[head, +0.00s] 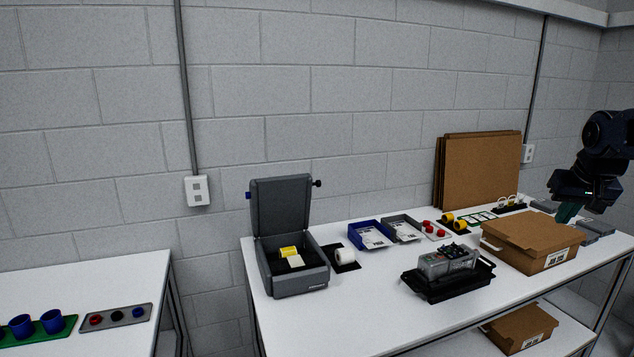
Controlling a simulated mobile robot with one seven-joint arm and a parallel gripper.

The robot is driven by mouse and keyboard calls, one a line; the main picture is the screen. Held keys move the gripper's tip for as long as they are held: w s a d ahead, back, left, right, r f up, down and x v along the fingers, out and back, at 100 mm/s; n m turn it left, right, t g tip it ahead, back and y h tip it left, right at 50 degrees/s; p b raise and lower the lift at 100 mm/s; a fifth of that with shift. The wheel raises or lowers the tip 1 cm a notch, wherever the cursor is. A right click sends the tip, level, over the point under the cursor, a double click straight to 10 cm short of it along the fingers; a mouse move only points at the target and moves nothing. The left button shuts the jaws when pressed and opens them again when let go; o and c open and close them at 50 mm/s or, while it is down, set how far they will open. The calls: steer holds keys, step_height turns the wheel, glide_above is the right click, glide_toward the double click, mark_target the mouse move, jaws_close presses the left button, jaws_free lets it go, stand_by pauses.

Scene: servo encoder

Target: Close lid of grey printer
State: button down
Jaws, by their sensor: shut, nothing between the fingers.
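The grey printer (301,283) stands near the left end of the white table. Its lid (281,204) is open and stands about upright at the back of the body. A dark knob shows at the lid's right side and a blue part at its left. Inside the open body a yellow roll (289,252) and a pale label show. My gripper (567,212) is at the far right of the view, shut and empty, above the right part of the table. It is well apart from the printer, with several objects between.
A white roll (345,256) lies just right of the printer. Further right are a blue tray (369,236), a grey tray (402,229), a grey device (447,263) in a black tray and a cardboard box (532,241). Cardboard sheets (478,171) lean on the wall.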

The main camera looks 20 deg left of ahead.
steer(key=w+a+r+n+t+y, duration=0.1)
steer(key=w+a+r+n, duration=0.15)
steer(key=w+a, duration=1.05)
steer(key=w+a+r+n+y, duration=0.1)
steer(key=w+a+r, duration=0.3)
steer(key=w+a, duration=0.9)
steer(key=s+a+f+n+y, duration=0.1)
steer(key=s+a+f+y, duration=0.15)
steer(key=a, duration=1.85)
steer(key=s+a+f+n+y, duration=0.15)
steer(key=a+f, duration=0.25)
steer(key=a, duration=1.7)
steer(key=shift+h, duration=0.5)
steer(key=shift+w+a+f, duration=0.3)
steer(key=shift+w+f, duration=0.15)
steer(key=shift+f, duration=0.95)
steer(key=shift+w+a+f, duration=0.35)
steer(key=shift+w+f, duration=0.15)
steer(key=shift+f, duration=0.85)
steer(key=shift+w+a+f, duration=0.3)
steer(key=shift+w+f, duration=0.15)
steer(key=shift+f, duration=0.95)
steer(key=shift+s+d, duration=0.1)
